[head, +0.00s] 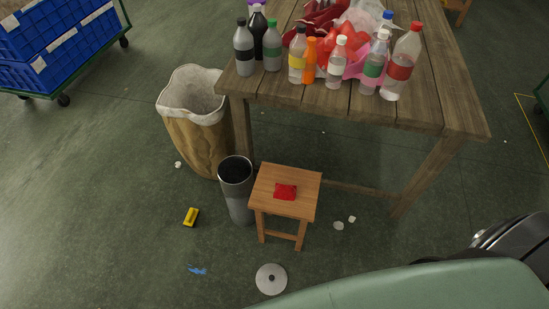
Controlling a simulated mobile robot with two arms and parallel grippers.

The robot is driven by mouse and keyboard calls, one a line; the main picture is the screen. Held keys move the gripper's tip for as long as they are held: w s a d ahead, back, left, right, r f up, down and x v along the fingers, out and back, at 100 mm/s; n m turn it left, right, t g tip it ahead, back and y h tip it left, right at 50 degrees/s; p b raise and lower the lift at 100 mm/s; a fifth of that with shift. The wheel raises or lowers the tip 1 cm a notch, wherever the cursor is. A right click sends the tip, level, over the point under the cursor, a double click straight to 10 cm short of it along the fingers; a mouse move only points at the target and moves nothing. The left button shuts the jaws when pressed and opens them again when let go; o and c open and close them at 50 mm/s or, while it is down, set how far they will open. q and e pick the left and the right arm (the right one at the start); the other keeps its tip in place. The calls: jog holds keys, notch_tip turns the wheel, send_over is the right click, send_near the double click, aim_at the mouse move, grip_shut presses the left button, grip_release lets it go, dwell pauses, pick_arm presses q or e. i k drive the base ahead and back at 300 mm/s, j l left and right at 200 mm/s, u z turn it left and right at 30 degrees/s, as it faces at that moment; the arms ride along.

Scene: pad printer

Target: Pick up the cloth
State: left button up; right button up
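A small red piece that looks like a crumpled cloth (286,192) lies on top of a small wooden stool (268,184), near the middle of its seat. It is in plain sight with nothing on it. A scrap of blue material (197,269) lies flat on the floor at the lower left; I cannot tell what it is. Neither of my grippers is in the head view.
A grey bin (238,200) stands left of the stool, and its round lid (271,279) lies in front. A yellow block (191,217) and a lined waste basket (186,139) are further left. Behind, a wooden table (440,105) holds several bottles and red bags.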

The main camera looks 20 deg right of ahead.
aim_at(283, 191)
jog(key=k+l, duration=0.25)
jog(key=k, duration=0.15)
jog(key=k+l, duration=0.25)
jog(key=k, duration=0.2)
jog(key=k+l, duration=0.25)
jog(key=k, duration=0.15)
